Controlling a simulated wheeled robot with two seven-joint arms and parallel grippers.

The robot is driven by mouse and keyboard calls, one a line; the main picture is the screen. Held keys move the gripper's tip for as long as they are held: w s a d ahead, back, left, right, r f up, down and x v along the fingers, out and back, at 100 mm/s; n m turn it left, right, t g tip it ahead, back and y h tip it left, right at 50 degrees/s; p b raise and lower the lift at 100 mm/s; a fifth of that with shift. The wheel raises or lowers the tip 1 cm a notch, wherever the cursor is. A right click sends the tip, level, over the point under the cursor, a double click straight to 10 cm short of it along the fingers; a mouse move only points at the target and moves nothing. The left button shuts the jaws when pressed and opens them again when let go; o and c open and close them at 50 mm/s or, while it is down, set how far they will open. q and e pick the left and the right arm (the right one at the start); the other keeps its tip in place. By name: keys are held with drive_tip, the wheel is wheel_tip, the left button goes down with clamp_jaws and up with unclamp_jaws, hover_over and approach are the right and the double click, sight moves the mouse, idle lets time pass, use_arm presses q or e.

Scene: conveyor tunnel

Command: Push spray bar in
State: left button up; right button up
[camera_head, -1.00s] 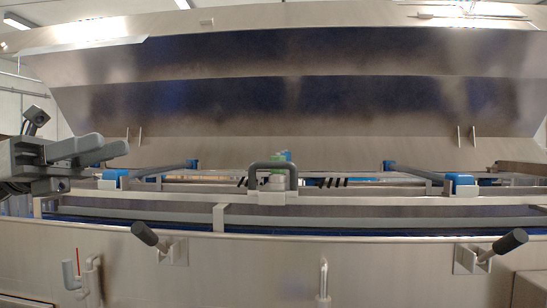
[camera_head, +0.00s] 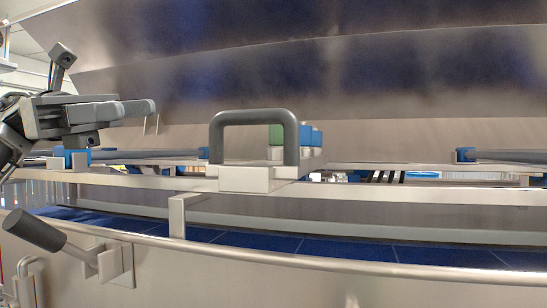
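The spray bar's dark grey U-shaped handle (camera_head: 254,116) stands upright on a pale block (camera_head: 246,179) at the middle of the front rail. Long metal bars run to both sides behind it. My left gripper (camera_head: 138,110) is at the left, above the rail and clear of the handle. Its two fingers point right, look apart, and hold nothing. My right gripper is not in view.
A green block (camera_head: 276,134) and blue blocks (camera_head: 311,136) sit behind the handle. A black-gripped lever (camera_head: 34,231) sticks out at the lower left. The blue belt (camera_head: 260,241) runs below the rail. A large raised metal hood (camera_head: 350,90) fills the back.

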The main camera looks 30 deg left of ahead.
sight(240, 117)
use_arm(q)
drive_tip(key=x, duration=0.5)
drive_tip(key=p+x, duration=0.1)
drive_tip(key=x, duration=0.4)
drive_tip(key=f+p+x, duration=0.1)
drive_tip(key=x, duration=0.4)
drive_tip(key=shift+w+f, duration=0.1)
drive_tip(key=shift+w, duration=0.3)
drive_tip(key=shift+w+d+p, duration=0.15)
drive_tip(key=shift+d+p, duration=0.15)
drive_tip(key=shift+d, duration=0.2)
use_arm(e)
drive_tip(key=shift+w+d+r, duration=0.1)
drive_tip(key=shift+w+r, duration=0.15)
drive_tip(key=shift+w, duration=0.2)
use_arm(q)
clamp_jaws()
drive_tip(key=shift+a, duration=0.1)
